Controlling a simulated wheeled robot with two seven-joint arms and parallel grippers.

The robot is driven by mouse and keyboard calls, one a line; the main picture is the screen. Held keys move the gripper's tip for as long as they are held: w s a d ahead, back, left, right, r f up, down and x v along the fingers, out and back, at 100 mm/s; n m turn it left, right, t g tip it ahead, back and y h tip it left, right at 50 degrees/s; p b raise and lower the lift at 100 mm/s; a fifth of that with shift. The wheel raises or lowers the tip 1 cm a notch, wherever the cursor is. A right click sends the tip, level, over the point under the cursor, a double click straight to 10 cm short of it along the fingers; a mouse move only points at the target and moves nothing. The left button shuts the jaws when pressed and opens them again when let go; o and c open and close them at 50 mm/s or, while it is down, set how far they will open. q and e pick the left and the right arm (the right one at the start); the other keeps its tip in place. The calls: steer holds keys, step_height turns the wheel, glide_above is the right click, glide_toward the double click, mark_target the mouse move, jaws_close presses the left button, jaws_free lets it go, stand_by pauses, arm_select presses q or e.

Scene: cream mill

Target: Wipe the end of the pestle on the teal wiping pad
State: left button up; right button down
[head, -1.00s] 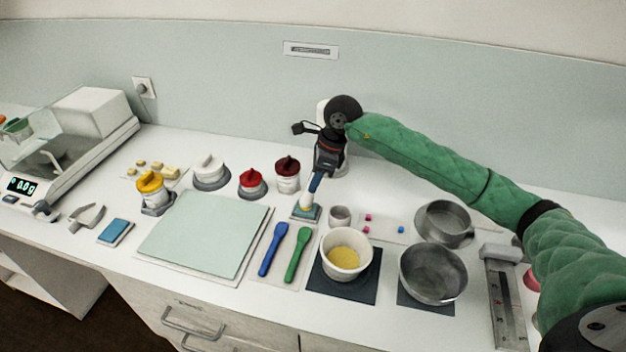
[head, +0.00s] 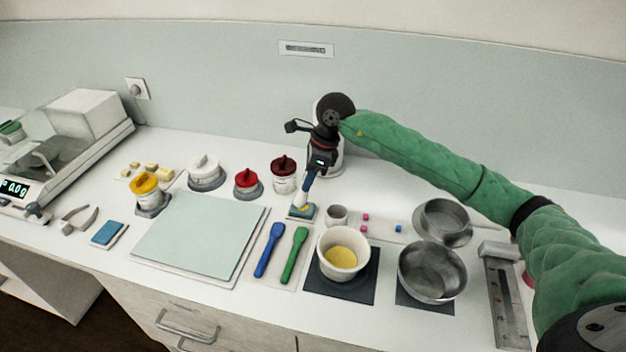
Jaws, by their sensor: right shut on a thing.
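In the head view my right gripper (head: 318,166) points down at the back of the bench, shut on the blue handle of the pestle (head: 301,199). The pestle is tilted. Its pale lower end, with a yellow tint near the tip, is at the teal wiping pad (head: 291,213), a small pad on a pale base. The end appears to touch the pad, but a small gap cannot be ruled out. My left gripper is not in view.
A white mortar with yellow contents (head: 322,243) stands on a dark mat in front right. A blue spatula (head: 268,250) and a green spatula (head: 295,255) lie in front. A small cup (head: 337,216) is right of the pad; red-lidded jars (head: 285,175) stand behind left.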

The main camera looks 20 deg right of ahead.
steer(key=shift+b, duration=0.95)
stand_by(0.6)
steer(key=shift+d+f, duration=0.1)
steer(key=shift+s+d+b, duration=0.5)
steer(key=shift+s+d, duration=0.15)
steer(key=shift+d, duration=0.2)
step_height(320, 180, up, 6)
steer(key=shift+p, duration=0.35)
stand_by(0.5)
stand_by(0.4)
